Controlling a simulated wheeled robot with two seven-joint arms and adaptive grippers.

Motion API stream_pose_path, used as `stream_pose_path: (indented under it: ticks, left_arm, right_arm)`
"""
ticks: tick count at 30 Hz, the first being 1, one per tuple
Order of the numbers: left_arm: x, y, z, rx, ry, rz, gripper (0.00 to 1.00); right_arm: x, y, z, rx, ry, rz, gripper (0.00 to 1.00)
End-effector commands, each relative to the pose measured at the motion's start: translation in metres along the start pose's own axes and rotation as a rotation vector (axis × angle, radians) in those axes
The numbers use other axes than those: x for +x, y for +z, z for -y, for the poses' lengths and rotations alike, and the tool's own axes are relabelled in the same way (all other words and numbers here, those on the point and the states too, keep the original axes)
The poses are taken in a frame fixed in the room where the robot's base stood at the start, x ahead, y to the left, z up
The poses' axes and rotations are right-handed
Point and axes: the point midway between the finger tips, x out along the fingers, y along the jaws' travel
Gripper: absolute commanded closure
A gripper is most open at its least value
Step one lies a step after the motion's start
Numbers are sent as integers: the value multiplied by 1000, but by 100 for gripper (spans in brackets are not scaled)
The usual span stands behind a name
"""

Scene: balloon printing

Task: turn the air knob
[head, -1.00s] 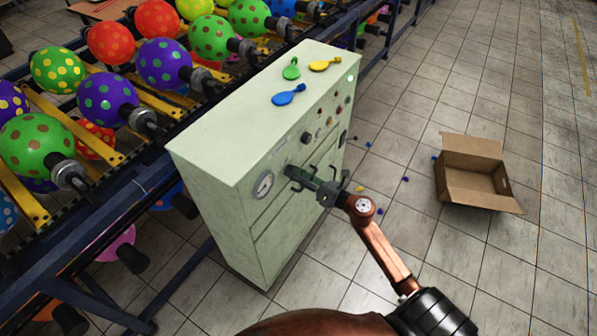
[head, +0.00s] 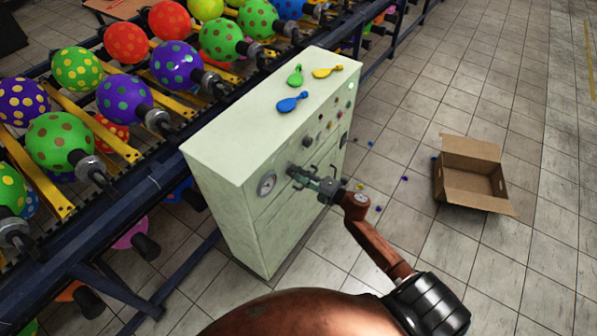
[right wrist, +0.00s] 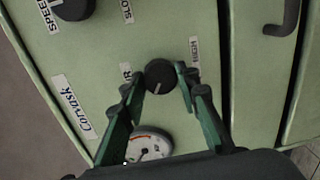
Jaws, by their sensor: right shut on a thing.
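The air knob (right wrist: 160,76) is a round black knob with a pale pointer line, seen in the right wrist view on the pale green cabinet (head: 230,140). A partly covered label ending in "R" sits left of it and a "HIGH" label right of it. My right gripper (right wrist: 158,80) has its green fingers on either side of the knob and is shut on it. In the head view my right gripper (head: 298,175) reaches the cabinet's front panel and hides the knob there. My left gripper is not in view.
A pressure gauge (right wrist: 150,145) is just below the knob in the wrist view. Blue (head: 292,102), green (head: 295,75) and yellow (head: 327,72) flat balloons lie on the cabinet top. A conveyor with inflated balloons runs behind. An open cardboard box (head: 470,185) stands on the floor at right.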

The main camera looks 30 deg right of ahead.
Motion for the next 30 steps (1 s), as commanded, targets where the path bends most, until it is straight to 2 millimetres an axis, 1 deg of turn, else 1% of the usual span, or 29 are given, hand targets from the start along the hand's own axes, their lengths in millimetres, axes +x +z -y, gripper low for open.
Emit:
stream_pose_path:
  ticks: [1,3,9,15,21,30]
  left_arm:
    - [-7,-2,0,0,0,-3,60]
    - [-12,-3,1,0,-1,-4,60]
    - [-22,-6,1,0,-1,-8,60]
    - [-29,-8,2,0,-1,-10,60]
    - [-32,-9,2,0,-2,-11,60]
    - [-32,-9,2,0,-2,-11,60]
  right_arm:
    - [-1,2,-3,42,-3,0,95]
    - [0,2,-3,102,-2,-3,95]
    - [0,2,-2,251,-3,-13,95]
    - [0,2,-1,353,-4,-19,95]
    - [0,2,0,410,-5,-21,95]
    - [0,2,1,430,-5,-23,95]
